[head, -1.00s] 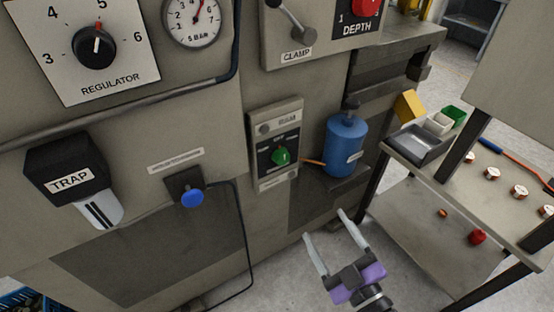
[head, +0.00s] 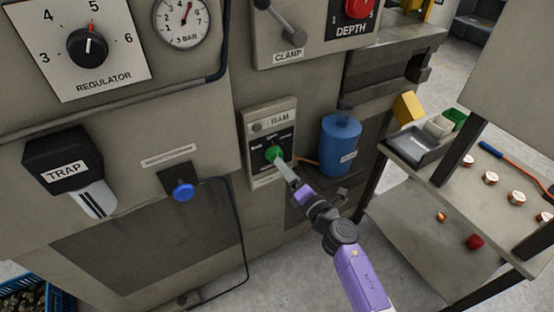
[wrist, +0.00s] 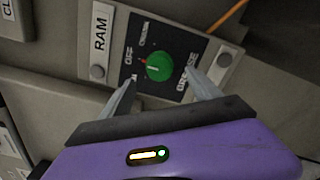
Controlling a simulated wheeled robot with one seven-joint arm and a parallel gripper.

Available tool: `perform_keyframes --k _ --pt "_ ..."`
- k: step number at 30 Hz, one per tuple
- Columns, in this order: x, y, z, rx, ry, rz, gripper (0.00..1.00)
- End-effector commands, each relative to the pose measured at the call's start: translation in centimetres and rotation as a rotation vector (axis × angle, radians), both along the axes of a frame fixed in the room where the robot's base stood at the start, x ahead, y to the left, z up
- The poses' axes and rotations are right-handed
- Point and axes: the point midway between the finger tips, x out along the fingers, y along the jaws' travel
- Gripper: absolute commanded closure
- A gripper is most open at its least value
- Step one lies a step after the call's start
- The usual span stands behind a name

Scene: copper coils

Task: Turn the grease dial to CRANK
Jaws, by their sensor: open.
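The grease dial is a green round knob (wrist: 159,67) on a dark plate (wrist: 134,93) with small white lettering around it. A pale line on the knob points roughly left in the wrist view, near a small red mark. Small words ring the knob, but I cannot read firmly which one is CRANK. In the head view the green knob (head: 273,153) is partly covered by my gripper. My gripper (wrist: 162,77) is open, with one fingertip on each side of the knob in the wrist view. I cannot tell whether the fingers touch it.
A RAM label (wrist: 101,33) and a grey round button (wrist: 97,72) are on the same panel. A blue canister (head: 340,145) stands right of the panel in the head view. A blue knob (head: 183,190) is to the left. A bench (head: 432,172) stands at right.

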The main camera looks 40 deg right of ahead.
Motion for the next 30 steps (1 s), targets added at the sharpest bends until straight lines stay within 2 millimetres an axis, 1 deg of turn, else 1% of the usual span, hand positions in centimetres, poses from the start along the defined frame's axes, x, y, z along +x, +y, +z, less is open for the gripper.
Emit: perform_keyframes --k 1,3,10,15,22,23,27,29,30 --pt "0.9 -0.3 0.2 -0.001 -0.002 0.000 0.28" --pt "2.0 -0.5 0.1 0.000 -0.003 0.002 0.28" --pt "4.8 -1.4 0.0 0.002 -0.003 0.000 0.28" --pt "5.7 -1.6 0.1 0.004 -0.002 0.001 0.28" --pt "5.7 -1.6 0.1 0.004 -0.002 0.001 0.28" --pt "5.7 -1.6 0.1 0.004 -0.002 0.001 0.30" --pt "5.7 -1.6 0.1 0.004 -0.002 0.001 0.57" --pt "5.7 -1.6 0.1 0.004 -0.002 0.001 0.69" --pt "5.7 -1.6 0.1 0.004 -0.002 0.001 0.77"
